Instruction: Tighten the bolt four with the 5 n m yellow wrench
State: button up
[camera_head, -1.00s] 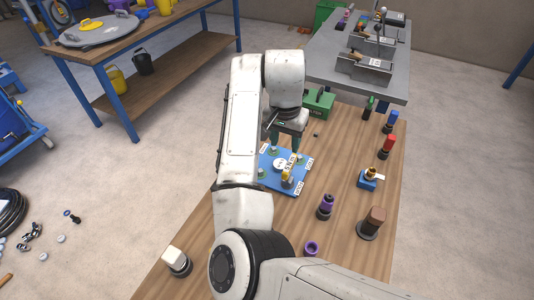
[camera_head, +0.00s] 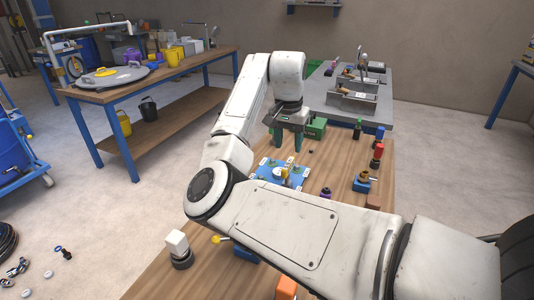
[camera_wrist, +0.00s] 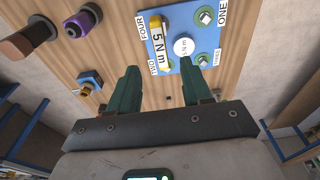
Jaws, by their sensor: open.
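The blue bolt board (camera_head: 268,171) lies on the wooden table; it also shows in the wrist view (camera_wrist: 190,66), with labels ONE to FOUR and a white disc in its middle. The yellow wrench, with a white "5 N m" label (camera_wrist: 158,38), is on the board by the FOUR label (camera_wrist: 142,28); it also shows in the head view (camera_head: 285,171). Bolt four is not clearly visible; the wrench seems to cover that spot. My gripper (camera_head: 287,146), with green fingers, is open and empty above the board's far side, apart from the wrench (camera_wrist: 160,66).
A purple-topped tool (camera_wrist: 89,15) and a brown-topped one (camera_wrist: 30,40) stand near the board. A blue block with a brass fitting (camera_head: 363,182), red-topped (camera_head: 377,152) and blue-topped tools (camera_head: 379,132) line the right edge. A green box (camera_head: 315,128) stands behind.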

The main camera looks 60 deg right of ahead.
aim_at(288, 163)
jog(key=f, duration=0.3)
jog(key=d+f, duration=0.1)
jog(key=f, duration=0.6)
jog(key=shift+d+f, duration=0.15)
jog(key=shift+f, duration=0.2)
grip_shut()
jog(key=shift+c, duration=2.4)
grip_release()
grip_shut()
jog(key=shift+r, duration=0.1)
